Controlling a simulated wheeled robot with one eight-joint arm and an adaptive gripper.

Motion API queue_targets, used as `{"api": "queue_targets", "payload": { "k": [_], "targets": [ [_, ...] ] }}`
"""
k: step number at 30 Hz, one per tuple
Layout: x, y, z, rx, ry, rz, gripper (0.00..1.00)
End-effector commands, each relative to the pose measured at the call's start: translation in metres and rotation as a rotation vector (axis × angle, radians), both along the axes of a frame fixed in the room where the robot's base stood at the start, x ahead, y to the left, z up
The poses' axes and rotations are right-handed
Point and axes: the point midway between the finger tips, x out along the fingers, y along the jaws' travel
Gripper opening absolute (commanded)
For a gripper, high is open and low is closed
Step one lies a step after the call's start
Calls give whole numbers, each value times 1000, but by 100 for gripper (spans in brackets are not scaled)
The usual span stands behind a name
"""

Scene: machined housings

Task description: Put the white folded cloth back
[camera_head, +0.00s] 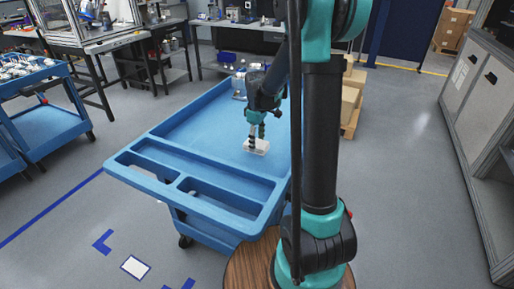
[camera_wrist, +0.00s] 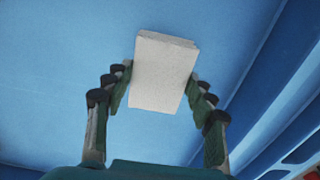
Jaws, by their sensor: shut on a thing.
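The white folded cloth (camera_wrist: 162,72) is a flat pale block between the two fingers of my gripper (camera_wrist: 160,88) in the wrist view. The fingers are shut on it at its left and right sides. In the head view, the cloth (camera_head: 257,147) shows under my gripper (camera_head: 254,142), over the top tray of the blue cart (camera_head: 190,130). I cannot tell whether the cloth touches the tray or hangs just above it.
The cart's front end has several moulded compartments (camera_head: 222,194). The tray around the cloth is mostly clear, with a few small items (camera_head: 239,85) at its far end. Another blue cart (camera_head: 42,120) stands at the left. Cardboard boxes (camera_head: 352,95) stand behind my arm.

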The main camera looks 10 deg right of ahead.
Motion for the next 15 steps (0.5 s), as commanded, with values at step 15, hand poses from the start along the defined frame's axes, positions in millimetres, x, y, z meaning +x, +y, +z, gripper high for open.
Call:
{"api": "queue_targets", "payload": {
  "k": [15],
  "targets": [
    [0,0,-32,0,0,0,28]
  ]
}}
